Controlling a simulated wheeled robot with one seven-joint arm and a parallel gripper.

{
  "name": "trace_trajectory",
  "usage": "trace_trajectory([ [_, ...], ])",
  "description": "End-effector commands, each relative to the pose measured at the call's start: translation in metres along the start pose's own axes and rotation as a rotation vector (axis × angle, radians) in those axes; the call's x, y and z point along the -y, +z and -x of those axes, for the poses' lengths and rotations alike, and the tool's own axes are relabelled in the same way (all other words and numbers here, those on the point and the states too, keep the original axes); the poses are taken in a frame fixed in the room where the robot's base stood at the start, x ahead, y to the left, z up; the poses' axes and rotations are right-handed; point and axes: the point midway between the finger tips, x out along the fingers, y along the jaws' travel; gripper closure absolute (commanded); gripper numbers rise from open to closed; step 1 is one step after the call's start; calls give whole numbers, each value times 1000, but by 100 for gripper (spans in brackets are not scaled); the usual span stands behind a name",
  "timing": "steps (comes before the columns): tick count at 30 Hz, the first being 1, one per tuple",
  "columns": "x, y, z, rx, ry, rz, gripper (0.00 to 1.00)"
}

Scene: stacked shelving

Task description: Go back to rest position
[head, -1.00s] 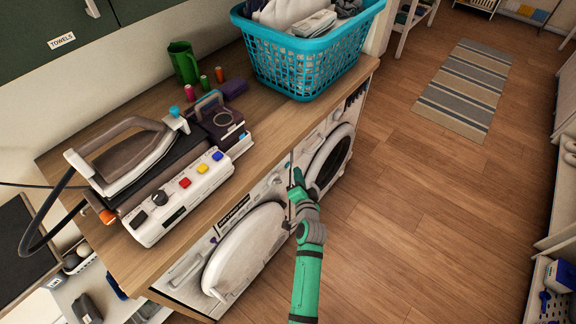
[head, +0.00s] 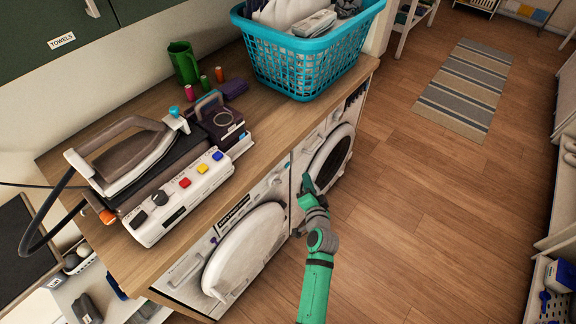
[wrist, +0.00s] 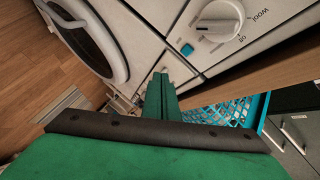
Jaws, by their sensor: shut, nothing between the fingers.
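My green gripper (head: 308,184) is in front of the two washing machines, below the counter edge, in the head view. In the wrist view its fingers (wrist: 160,88) are together with nothing between them. The near machine (head: 245,250) has a white round door. The far machine (head: 331,158) has a dark round door. In the wrist view a control knob (wrist: 218,20) and a small teal button (wrist: 187,49) are on the panel beyond the fingertips, apart from them as far as I can tell.
The wooden counter (head: 262,135) carries a steam iron (head: 125,155), a teal laundry basket (head: 310,60) and a green mug (head: 183,62). The wooden floor (head: 420,200) to the right is clear up to the striped rug (head: 465,90). Shelves (head: 560,230) stand at the right edge.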

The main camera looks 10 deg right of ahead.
Motion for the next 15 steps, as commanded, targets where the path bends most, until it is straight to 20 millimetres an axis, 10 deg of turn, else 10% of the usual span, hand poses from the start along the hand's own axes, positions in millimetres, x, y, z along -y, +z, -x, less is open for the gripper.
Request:
trace_trajectory([
  [15,-9,12,15,2,13,39,100],
])
